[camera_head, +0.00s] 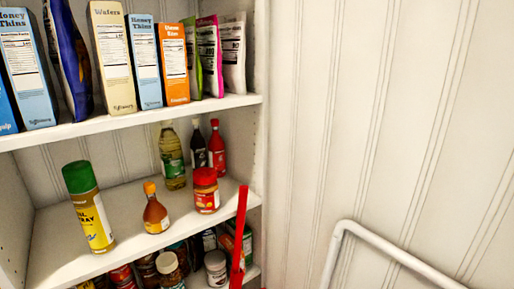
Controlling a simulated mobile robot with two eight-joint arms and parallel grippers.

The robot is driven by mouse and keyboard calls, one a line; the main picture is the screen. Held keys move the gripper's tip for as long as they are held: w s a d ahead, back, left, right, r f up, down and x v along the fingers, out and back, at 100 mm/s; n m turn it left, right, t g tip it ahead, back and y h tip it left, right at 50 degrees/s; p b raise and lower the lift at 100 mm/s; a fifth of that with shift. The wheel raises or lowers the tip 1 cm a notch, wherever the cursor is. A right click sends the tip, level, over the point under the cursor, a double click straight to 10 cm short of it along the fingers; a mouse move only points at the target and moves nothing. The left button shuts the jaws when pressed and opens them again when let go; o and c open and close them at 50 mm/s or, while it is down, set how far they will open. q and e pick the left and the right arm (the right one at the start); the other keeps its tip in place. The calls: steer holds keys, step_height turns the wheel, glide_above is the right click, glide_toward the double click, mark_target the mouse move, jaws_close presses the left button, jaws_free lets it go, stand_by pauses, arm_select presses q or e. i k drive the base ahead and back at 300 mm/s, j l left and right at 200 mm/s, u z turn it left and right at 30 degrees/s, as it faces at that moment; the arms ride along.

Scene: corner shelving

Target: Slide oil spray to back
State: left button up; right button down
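The oil spray (95,222) is a yellow can with a green cap. It stands upright near the front edge of the middle shelf (125,205), towards its left side. Bare shelf shows behind it and to its right. I cannot make out either of my grippers in this view, and nothing is seen touching the can.
A small orange-capped bottle (155,212) and a red-lidded jar (206,190) stand right of the can. Taller bottles (172,157) stand at the back. The upper shelf (150,116) holds boxes and bags. A red bar (240,240) and white rail (385,248) are at right.

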mark_target(79, 176)
steer(key=u, duration=1.25)
steer(key=k+j, duration=0.05)
